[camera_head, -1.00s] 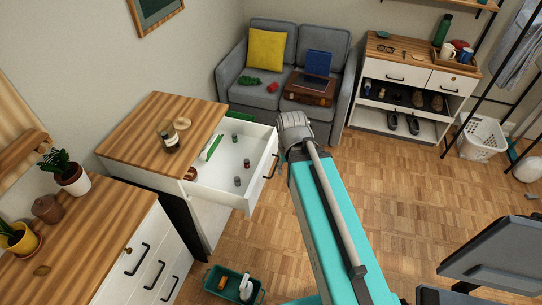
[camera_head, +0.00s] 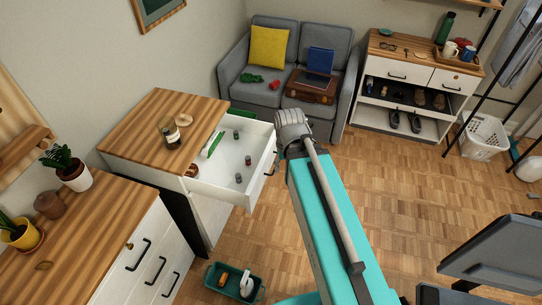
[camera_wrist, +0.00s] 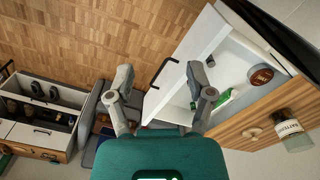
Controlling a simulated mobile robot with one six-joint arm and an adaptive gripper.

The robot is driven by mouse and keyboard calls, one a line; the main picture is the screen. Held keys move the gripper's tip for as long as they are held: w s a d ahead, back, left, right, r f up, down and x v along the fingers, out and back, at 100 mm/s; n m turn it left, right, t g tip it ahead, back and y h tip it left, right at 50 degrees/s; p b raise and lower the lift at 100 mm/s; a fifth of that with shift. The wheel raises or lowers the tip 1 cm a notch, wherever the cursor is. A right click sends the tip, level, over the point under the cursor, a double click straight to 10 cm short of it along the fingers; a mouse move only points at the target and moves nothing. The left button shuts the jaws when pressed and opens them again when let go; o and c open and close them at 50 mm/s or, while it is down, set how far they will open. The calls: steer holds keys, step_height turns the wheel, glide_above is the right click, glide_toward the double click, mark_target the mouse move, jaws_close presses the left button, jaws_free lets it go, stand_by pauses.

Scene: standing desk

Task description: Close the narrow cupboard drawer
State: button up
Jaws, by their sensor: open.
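The narrow cupboard (camera_head: 165,115) has a wood top and white sides. Its white drawer (camera_head: 220,190) is pulled far out, with several small cans and a green-and-white item inside. The drawer's dark handle (camera_head: 272,163) is on its front face. In the wrist view the open drawer (camera_wrist: 205,38) is at upper right, with its handle (camera_wrist: 160,72) showing between the fingers in the picture. My gripper (camera_wrist: 161,80) is open and empty, near the drawer front; I cannot tell whether it touches.
A jar (camera_head: 171,133) stands on the cupboard top. A white dresser (camera_head: 135,265) with potted plants is at left. A green bin (camera_head: 233,282) lies on the floor below. A grey sofa (camera_head: 260,95) and shoe cabinet (camera_head: 410,125) stand behind.

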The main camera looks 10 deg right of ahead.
steer(key=shift+w+f+b, duration=0.15)
steer(key=shift+f+b, duration=0.25)
steer(key=shift+f, duration=0.05)
steer(key=c, duration=0.4)
steer(key=shift+w+a+f+y+b, duration=0.1)
steer(key=shift+w+f+y+b, duration=0.15)
steer(key=shift+f+b, duration=0.25)
steer(key=shift+w+f+y+b, duration=0.15)
steer(key=shift+w+f+b, duration=0.1)
steer(key=shift+f+b, duration=0.25)
jaws_close()
steer(key=w+d+f+m+t+y+b, duration=0.1)
steer(key=w+f+y+b, duration=0.4)
steer(key=f+b, duration=0.4)
steer(key=w+d+f+m+t+y+b, duration=0.1)
steer(key=w+f+m+y+b, duration=0.15)
steer(key=w+f+b, duration=0.65)
steer(key=w+d+f+m+t+y+b, duration=0.1)
steer(key=w+d+f+t+y+b, duration=0.1)
steer(key=d+b, duration=0.6)
steer(key=w+d+f+m+t+y+b, duration=0.1)
steer(key=w+d+f+t+y+b, duration=0.2)
steer(key=b, duration=1.2)
steer(key=shift+w+d+t+y+b, duration=0.4)
steer(key=shift+w+d+t+y, duration=0.9)
steer(key=shift+d, duration=1.25)
steer(key=shift+w+f+m+g, duration=0.1)
steer(key=shift+w+m+g, duration=0.1)
steer(key=shift+m+g, duration=0.1)
